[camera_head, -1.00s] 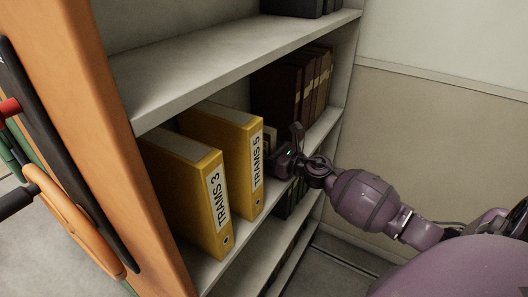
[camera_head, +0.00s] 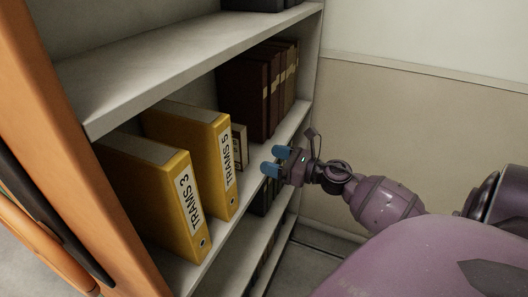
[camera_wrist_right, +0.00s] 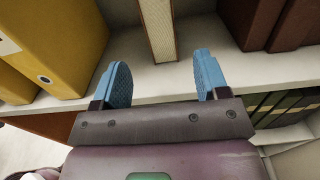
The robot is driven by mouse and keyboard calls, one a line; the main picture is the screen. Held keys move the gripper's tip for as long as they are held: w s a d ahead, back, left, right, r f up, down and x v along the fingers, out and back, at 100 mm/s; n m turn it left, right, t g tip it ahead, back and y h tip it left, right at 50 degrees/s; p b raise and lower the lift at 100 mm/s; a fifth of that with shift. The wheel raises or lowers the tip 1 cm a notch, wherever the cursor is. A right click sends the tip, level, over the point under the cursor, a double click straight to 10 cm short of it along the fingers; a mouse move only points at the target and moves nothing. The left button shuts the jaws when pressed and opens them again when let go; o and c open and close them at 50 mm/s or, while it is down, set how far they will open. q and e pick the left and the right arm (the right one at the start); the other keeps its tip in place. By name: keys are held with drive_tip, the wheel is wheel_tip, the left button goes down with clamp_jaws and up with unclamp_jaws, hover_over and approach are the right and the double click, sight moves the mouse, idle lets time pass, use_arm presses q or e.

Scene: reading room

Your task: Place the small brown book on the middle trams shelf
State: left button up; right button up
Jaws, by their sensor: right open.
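A small brown book (camera_head: 240,147) stands upright on the middle shelf (camera_head: 225,224), just right of the yellow TRAMS 5 binder (camera_head: 222,160). In the right wrist view the book (camera_wrist_right: 158,30) shows its pale page edge and brown cover edges, ahead of and between the fingertips. My right gripper (camera_head: 276,161) is open and empty in front of the shelf, with its blue fingers apart from the book; it also shows in the right wrist view (camera_wrist_right: 163,80). My left gripper is not in view.
A yellow TRAMS 3 binder (camera_head: 160,200) stands left of TRAMS 5. Several dark brown volumes (camera_head: 252,95) stand farther right on the same shelf. Dark green volumes (camera_wrist_right: 285,105) are on the shelf below. An orange side panel (camera_head: 60,120) bounds the bookcase at left.

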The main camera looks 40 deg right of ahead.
drive_tip(key=s+a+f+n+g+h, duration=0.2)
drive_tip(key=s+a+f+n, duration=0.5)
drive_tip(key=n, duration=0.9)
drive_tip(key=s+a+f+n+g+h, duration=0.3)
drive_tip(key=s+a+f+n, duration=0.5)
drive_tip(key=s+f+n, duration=0.4)
wheel_tip(320, 180, down, 3)
drive_tip(key=n+h, duration=0.1)
drive_tip(key=n, duration=0.3)
drive_tip(key=shift+a+r+n+g+h, duration=0.2)
drive_tip(key=shift+n+g+h, duration=0.1)
drive_tip(key=shift+h, duration=0.1)
drive_tip(key=shift+r, duration=0.25)
